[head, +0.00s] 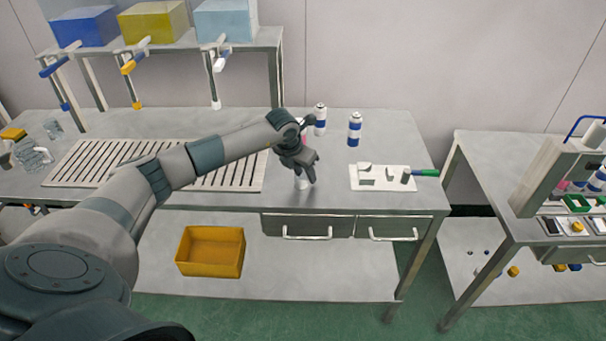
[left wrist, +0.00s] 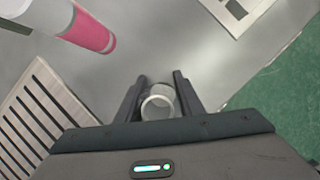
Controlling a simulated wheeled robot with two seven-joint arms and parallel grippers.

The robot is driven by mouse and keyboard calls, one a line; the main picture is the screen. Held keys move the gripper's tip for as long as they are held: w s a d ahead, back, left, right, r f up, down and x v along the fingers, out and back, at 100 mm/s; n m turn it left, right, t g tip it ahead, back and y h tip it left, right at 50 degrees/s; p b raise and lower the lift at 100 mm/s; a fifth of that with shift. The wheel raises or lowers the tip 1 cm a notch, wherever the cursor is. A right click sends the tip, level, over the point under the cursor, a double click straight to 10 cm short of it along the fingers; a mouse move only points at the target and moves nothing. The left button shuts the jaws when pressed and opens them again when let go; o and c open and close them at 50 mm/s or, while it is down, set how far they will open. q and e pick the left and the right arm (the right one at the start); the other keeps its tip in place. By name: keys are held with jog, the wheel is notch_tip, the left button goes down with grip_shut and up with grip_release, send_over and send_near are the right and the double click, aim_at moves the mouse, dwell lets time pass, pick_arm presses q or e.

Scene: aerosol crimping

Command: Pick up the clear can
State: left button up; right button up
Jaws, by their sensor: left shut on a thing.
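The clear can (left wrist: 158,104) is a small open-topped cylinder with a pale rim, between the two fingers in the left wrist view. In the head view the can (head: 302,182) shows just below the fingers, mostly hidden by them, at the table's front part. My left gripper (head: 305,169) reaches down over it from above and is shut on it; it also shows in the left wrist view (left wrist: 160,94). Whether the can touches the table I cannot tell. My right gripper is not in view.
A pink-and-white can (left wrist: 90,32) stands close by, behind the gripper. Two blue-and-white cans (head: 320,120) (head: 355,129) stand farther back. A white plate with parts (head: 395,185) lies to the right. A slotted grate (head: 225,176) lies to the left. The table's front edge is near.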

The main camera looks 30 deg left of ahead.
pick_arm(q)
jog(key=shift+r, duration=0.15)
jog(key=shift+r+b, duration=0.25)
jog(key=shift+b, duration=0.05)
notch_tip(320, 180, up, 3)
jog(key=shift+r+b, duration=0.1)
jog(key=shift+b, duration=1)
jog(key=s+d+r+b, duration=0.4)
jog(key=d+r, duration=0.3)
jog(key=d, duration=0.4)
